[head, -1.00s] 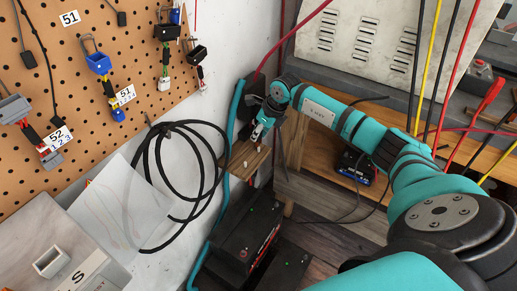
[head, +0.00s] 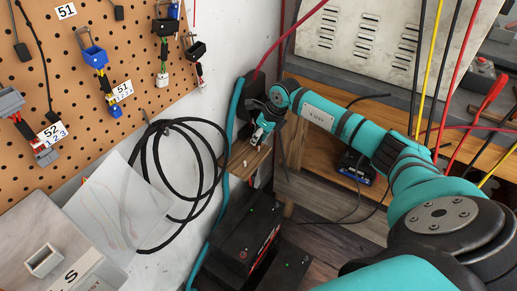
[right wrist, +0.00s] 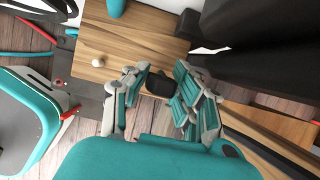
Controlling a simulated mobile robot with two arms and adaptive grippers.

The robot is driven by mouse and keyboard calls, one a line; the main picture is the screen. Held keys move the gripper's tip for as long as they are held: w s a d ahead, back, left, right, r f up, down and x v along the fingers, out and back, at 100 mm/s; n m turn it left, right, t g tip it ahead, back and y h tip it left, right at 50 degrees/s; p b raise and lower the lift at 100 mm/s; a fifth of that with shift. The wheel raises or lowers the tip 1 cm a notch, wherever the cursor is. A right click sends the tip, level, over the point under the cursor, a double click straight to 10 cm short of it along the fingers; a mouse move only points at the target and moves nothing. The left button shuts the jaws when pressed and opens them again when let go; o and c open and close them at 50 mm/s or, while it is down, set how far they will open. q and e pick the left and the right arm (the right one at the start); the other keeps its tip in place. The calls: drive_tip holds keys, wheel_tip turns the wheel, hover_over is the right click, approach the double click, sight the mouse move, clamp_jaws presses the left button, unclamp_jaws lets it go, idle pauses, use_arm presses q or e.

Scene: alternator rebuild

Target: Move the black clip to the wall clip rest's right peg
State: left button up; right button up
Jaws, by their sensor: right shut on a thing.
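My right gripper (head: 262,132) is at the wooden clip rest (head: 238,157) by the wall. In the right wrist view my right gripper (right wrist: 161,88) is shut on a small black clip (right wrist: 158,82), held between its fingertips. The wooden board of the rest (right wrist: 135,38) lies beyond the fingers. One pale round-topped peg (right wrist: 96,62) stands on it, left of the gripper and apart from the clip. I cannot make out another peg; the fingers and clip cover part of the board. My left gripper is not in view.
A teal hose (head: 228,130) and dark red cable (head: 288,45) run beside the rest. A coiled black cable (head: 150,185) hangs on the wall at left. A black battery-like box (head: 245,230) stands below. A dark bulky object (right wrist: 265,50) is close right of the fingers.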

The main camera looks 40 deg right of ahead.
drive_tip(key=shift+f, duration=0.15)
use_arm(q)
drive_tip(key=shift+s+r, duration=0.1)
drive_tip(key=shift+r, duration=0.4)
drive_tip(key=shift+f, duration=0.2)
use_arm(e)
drive_tip(key=o, duration=0.9)
wheel_tip(320, 180, up, 4)
drive_tip(key=p, duration=0.3)
wheel_tip(320, 180, up, 4)
drive_tip(key=p, duration=0.3)
drive_tip(key=shift+r, duration=0.25)
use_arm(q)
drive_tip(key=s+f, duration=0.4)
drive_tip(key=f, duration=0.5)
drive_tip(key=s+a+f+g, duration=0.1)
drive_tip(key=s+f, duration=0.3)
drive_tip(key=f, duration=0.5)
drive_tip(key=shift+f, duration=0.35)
